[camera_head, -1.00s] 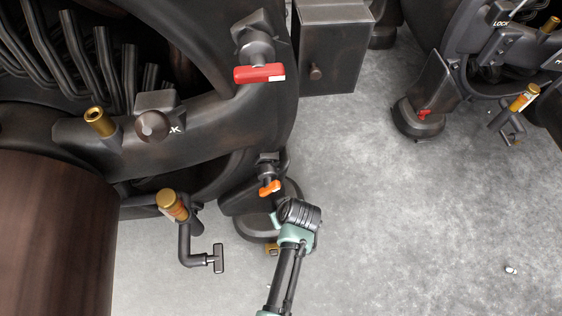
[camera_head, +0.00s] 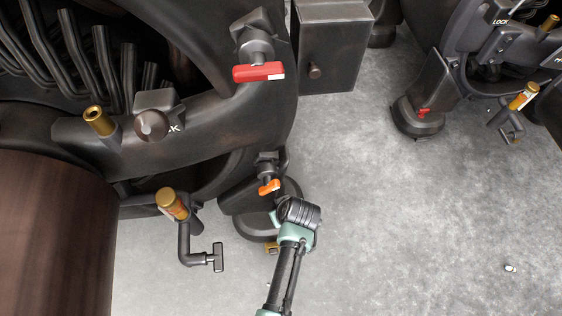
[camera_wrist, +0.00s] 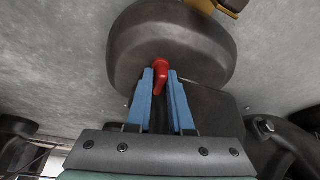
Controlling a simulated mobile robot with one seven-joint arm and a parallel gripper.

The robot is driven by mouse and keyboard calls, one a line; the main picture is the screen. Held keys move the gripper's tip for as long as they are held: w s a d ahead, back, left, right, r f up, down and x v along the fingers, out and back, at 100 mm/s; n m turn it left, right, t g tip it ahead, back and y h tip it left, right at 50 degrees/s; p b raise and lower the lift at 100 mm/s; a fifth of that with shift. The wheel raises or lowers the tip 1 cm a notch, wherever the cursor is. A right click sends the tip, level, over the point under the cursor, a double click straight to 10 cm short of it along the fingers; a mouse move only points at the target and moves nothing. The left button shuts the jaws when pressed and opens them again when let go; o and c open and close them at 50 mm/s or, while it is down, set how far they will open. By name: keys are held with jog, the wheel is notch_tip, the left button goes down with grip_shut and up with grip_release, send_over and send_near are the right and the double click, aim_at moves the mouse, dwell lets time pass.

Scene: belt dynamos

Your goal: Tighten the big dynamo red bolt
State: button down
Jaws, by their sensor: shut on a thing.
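The red bolt (camera_wrist: 161,75) shows in the wrist view against a round dark foot (camera_wrist: 145,40). My gripper (camera_wrist: 160,84) has its two blue fingers on either side of the bolt's red handle and is shut on it. The handle points down toward the palm in that view. In the head view my wrist (camera_head: 298,215) reaches the foot (camera_head: 255,224) of the big dynamo (camera_head: 200,130) on the left.
An orange-handled valve (camera_head: 269,187) sits just above my wrist. A red-handled valve (camera_head: 257,72) is higher up. A pipe with a T-handle (camera_head: 217,257) is to the left. Another dynamo stands at right with its own red bolt (camera_head: 424,113). The grey floor (camera_head: 400,230) between is clear.

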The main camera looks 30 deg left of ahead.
jog(key=shift+s+a, duration=0.1)
jog(key=shift+s, duration=0.1)
jog(key=c, duration=0.7)
grip_release()
jog(key=shift+w, duration=0.1)
jog(key=p+v, duration=1)
jog(key=v, duration=0.3)
